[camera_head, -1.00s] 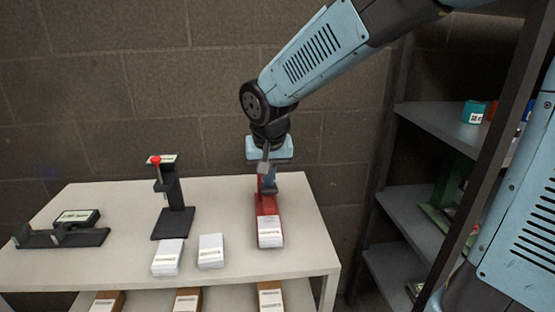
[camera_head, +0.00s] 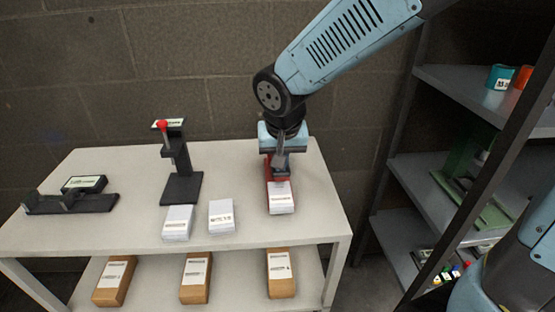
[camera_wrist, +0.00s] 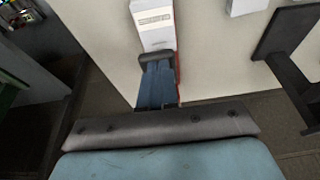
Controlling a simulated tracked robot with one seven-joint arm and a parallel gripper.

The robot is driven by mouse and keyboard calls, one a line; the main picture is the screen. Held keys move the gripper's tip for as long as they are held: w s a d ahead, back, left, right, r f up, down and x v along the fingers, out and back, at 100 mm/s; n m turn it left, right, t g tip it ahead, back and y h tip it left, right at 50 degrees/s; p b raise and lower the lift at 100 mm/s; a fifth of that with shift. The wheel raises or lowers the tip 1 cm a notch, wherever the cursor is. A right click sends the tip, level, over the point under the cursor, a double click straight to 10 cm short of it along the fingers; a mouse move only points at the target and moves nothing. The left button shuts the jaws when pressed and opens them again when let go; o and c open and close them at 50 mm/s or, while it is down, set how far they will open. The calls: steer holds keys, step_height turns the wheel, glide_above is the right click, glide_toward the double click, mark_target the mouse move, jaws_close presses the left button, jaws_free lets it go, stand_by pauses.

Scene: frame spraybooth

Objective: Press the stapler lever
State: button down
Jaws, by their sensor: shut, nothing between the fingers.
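A long red device (camera_head: 271,174), seemingly the stapler, lies on the right part of the table's top. A white labelled stack of paper (camera_head: 281,198) is at its front end; the stack also shows in the wrist view (camera_wrist: 155,22). My gripper (camera_head: 281,174) points down over the red device, behind the stack. In the wrist view, my gripper's fingers (camera_wrist: 157,60) are together and empty, with the tips close to the stack's near edge. They cover most of the device, and only a thin red strip shows beside them. I cannot tell whether the tips touch the lever.
A black stand (camera_head: 181,187) with a red knob (camera_head: 162,125) and a flat black device (camera_head: 72,203) stand to the left. Two more white stacks (camera_head: 178,222) (camera_head: 221,216) lie in front. Brown boxes (camera_head: 196,277) are on the lower shelf. A grey rack (camera_head: 415,185) stands right.

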steer(key=shift+s+d+f, duration=0.15)
steer(key=shift+s+f, duration=0.25)
steer(key=shift+f, duration=0.1)
steer(key=r, duration=0.4)
steer(key=shift+w+r, duration=0.3)
steer(key=shift+r, duration=0.05)
steer(key=s+r, duration=0.5)
steer(key=r, duration=0.3)
steer(key=shift+s+d, duration=0.35)
steer(key=shift+r, duration=0.1)
steer(key=s+d+m+t, duration=0.1)
steer(key=s+d+t, duration=0.1)
steer(key=d, duration=2.4)
steer(key=shift+s+r+m+h, duration=0.3)
steer(key=shift+s+m, duration=0.1)
steer(key=shift+s, duration=0.2)
